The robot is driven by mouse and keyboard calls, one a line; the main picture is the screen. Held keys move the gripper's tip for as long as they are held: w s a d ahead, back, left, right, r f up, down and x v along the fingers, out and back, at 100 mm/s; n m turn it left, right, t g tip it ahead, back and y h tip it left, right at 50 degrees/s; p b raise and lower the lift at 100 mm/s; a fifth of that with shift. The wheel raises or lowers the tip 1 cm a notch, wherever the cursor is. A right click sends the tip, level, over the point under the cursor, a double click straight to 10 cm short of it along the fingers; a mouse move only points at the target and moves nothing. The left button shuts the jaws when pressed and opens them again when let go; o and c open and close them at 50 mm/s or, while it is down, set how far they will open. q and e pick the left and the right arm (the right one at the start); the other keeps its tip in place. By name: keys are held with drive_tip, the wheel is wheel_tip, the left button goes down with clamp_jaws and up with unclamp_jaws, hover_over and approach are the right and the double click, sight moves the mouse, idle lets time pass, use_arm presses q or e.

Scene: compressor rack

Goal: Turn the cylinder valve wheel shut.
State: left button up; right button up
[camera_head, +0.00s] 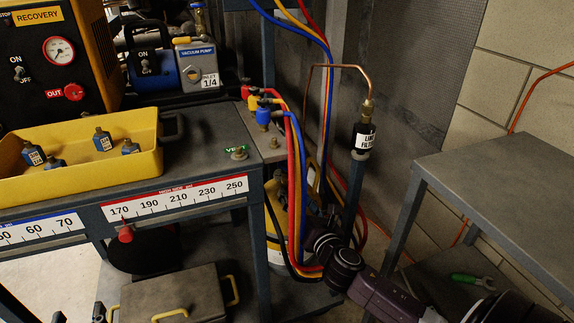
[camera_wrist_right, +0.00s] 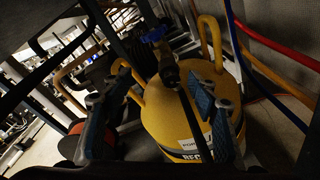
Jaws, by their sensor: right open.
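The yellow recovery cylinder (camera_wrist_right: 160,125) stands upright in the right wrist view, with yellow handles at its top. Its valve has a small blue wheel (camera_wrist_right: 153,36) above a dark valve body. My right gripper (camera_wrist_right: 160,78) is open, its fingers on either side of the valve in the picture. The wheel shows beyond the fingertips; I cannot tell whether either finger touches the valve. In the head view the cylinder (camera_head: 272,222) is mostly hidden behind hoses and the cart, and its wheel cannot be made out. My right arm reaches toward it from the lower right. I cannot make out my left gripper.
Red, yellow and blue hoses (camera_head: 297,190) hang close beside the cylinder. A cart (camera_head: 205,135) with a yellow tray (camera_head: 85,165) stands at left. A filter (camera_head: 363,138) on a copper pipe rises behind. A grey table (camera_head: 510,165) stands at right.

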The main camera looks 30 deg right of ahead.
sight(290, 170)
drive_tip(key=w+r+n, duration=0.1)
drive_tip(key=n, duration=0.1)
drive_tip(key=w+d+r+n, duration=0.1)
drive_tip(key=n, duration=0.1)
drive_tip(key=w+d+r+n+t, duration=0.1)
drive_tip(key=n, duration=0.1)
drive_tip(key=shift+d+r+y, duration=0.15)
drive_tip(key=shift+d+y, duration=0.05)
drive_tip(key=shift+y, duration=0.1)
drive_tip(key=shift+w+d+r+n, duration=0.1)
drive_tip(key=shift+w+n, duration=0.05)
drive_tip(key=shift+n, duration=0.15)
drive_tip(key=w, duration=0.2)
drive_tip(key=w+b, duration=0.1)
drive_tip(key=w, duration=0.1)
drive_tip(key=w+d, duration=0.1)
drive_tip(key=w, duration=0.1)
drive_tip(key=shift+w+d, duration=0.1)
drive_tip(key=shift+w, duration=0.6)
use_arm(q)
wheel_tip(290, 170, up, 12)
drive_tip(key=s+d+t+h, duration=0.1)
drive_tip(key=t+h, duration=0.1)
drive_tip(key=t, duration=0.3)
drive_tip(key=shift+s+r+t, duration=0.25)
drive_tip(key=shift+t, duration=0.15)
drive_tip(key=shift+d, duration=0.1)
use_arm(e)
drive_tip(key=shift+c, duration=0.2)
